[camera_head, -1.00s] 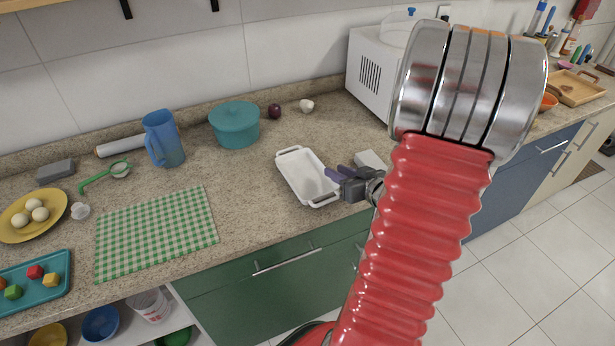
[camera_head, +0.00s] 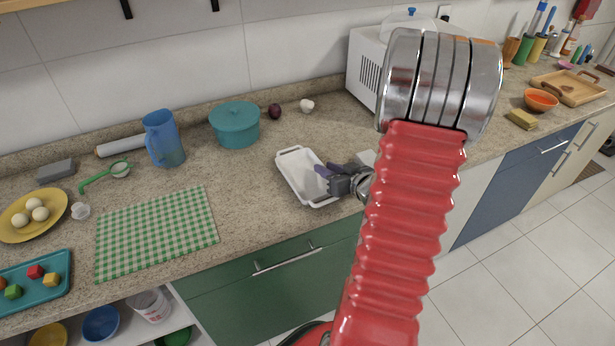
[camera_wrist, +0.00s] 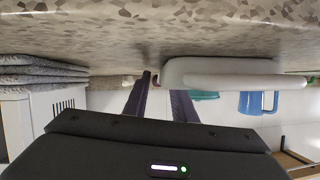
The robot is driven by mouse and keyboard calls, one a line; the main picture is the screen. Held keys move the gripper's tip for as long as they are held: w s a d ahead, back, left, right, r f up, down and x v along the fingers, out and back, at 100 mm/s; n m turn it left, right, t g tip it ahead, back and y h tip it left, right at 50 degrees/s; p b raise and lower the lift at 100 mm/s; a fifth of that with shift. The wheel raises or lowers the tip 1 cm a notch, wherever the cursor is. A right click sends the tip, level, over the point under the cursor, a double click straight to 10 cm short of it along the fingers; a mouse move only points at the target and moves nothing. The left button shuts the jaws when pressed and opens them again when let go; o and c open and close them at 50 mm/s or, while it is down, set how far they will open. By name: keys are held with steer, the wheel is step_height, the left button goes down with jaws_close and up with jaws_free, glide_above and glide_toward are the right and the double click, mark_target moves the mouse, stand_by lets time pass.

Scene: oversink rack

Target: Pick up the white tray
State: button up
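The white tray (camera_head: 290,160) is a shallow rectangular dish with end handles, lying on the granite counter near its front edge. It also shows in the wrist view (camera_wrist: 220,73), where the picture is upside down and only its side is seen. My gripper (camera_head: 324,176) is at the tray's right side, near its front right corner. Its fingers (camera_wrist: 162,98) are apart with a gap between them, and nothing is visibly held. In the head view the fingers overlap the tray's right rim; I cannot tell whether they touch it.
A teal pot (camera_head: 236,128), blue pitcher (camera_head: 163,140), dark onion (camera_head: 274,111) and garlic (camera_head: 307,105) stand behind the tray. A green checked cloth (camera_head: 156,232) lies left. A white microwave (camera_head: 366,72) is behind right. Bare counter separates tray and cloth.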

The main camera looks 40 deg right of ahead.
steer(key=shift+c, duration=0.4)
jaws_close()
stand_by(0.4)
